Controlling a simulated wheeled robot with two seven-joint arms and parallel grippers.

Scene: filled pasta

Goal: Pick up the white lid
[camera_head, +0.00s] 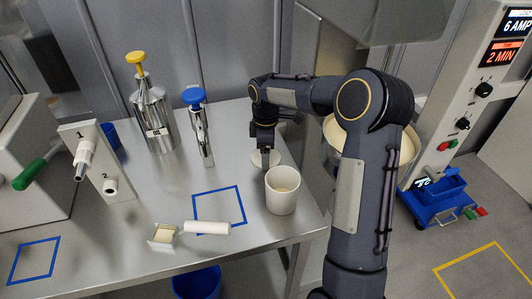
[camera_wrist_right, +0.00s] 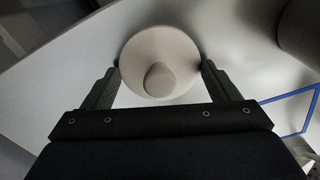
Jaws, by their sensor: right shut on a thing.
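The white lid (camera_head: 265,159) is a round disc just behind a white cup (camera_head: 282,191), near the right end of the steel table. In the right wrist view the lid (camera_wrist_right: 160,42) shows its round knob, with one finger touching its rim on each side. My right gripper (camera_head: 264,149) points down and is shut on the lid. The fingers also show in the wrist view (camera_wrist_right: 161,66). I cannot tell whether the lid touches the table. My left gripper is not in view.
A white cylinder (camera_head: 206,228) and a small cream-filled tray (camera_head: 163,234) lie at the table's front. Blue-capped (camera_head: 198,125) and yellow-capped (camera_head: 152,110) metal dispensers stand left of the gripper. A blue square outline (camera_head: 219,190) marks the table. A large bowl (camera_head: 407,150) is on the right.

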